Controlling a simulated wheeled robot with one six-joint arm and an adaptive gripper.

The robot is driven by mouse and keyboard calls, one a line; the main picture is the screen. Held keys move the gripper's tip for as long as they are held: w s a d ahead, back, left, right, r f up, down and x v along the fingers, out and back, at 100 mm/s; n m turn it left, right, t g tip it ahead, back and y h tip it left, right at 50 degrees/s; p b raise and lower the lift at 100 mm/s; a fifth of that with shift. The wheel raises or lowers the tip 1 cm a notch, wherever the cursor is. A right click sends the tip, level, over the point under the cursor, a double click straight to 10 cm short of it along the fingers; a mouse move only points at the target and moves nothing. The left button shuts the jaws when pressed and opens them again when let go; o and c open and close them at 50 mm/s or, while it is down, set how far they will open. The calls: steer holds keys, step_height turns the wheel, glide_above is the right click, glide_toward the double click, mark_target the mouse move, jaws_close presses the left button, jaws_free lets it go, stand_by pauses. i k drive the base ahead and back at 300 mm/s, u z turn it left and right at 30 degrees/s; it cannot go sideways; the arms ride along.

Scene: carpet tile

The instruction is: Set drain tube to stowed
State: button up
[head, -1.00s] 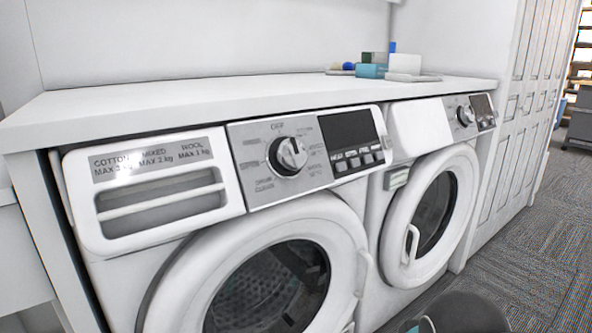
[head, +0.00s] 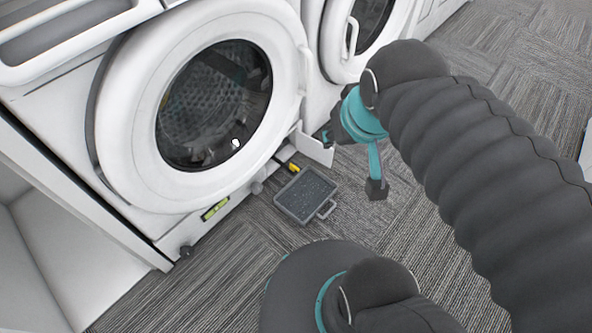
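A small yellow piece (head: 293,168), which looks like the drain tube end, shows low at the front of the near washing machine (head: 118,120), beside an open white flap (head: 316,148). It is too small to tell exactly how it sits. My gripper (head: 353,163) is right of the flap, with its teal and dark fingers spread apart. One finger hangs down over the carpet and the other points left near the flap. It appears open and empty. The inner side of the gripper is partly hidden.
A dark grey shallow tray (head: 304,196) with a handle lies on the carpet in front of the flap. A yellow-green label (head: 215,209) is on the machine's lower edge. A second machine (head: 340,40) stands to the right. The carpet at right is clear.

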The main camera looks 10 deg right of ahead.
mark_target(290, 169)
steer(key=z, duration=2.2)
steer(key=k, duration=0.9)
steer(key=u, duration=1.65)
steer(key=i, duration=0.5)
steer(key=z, duration=0.05)
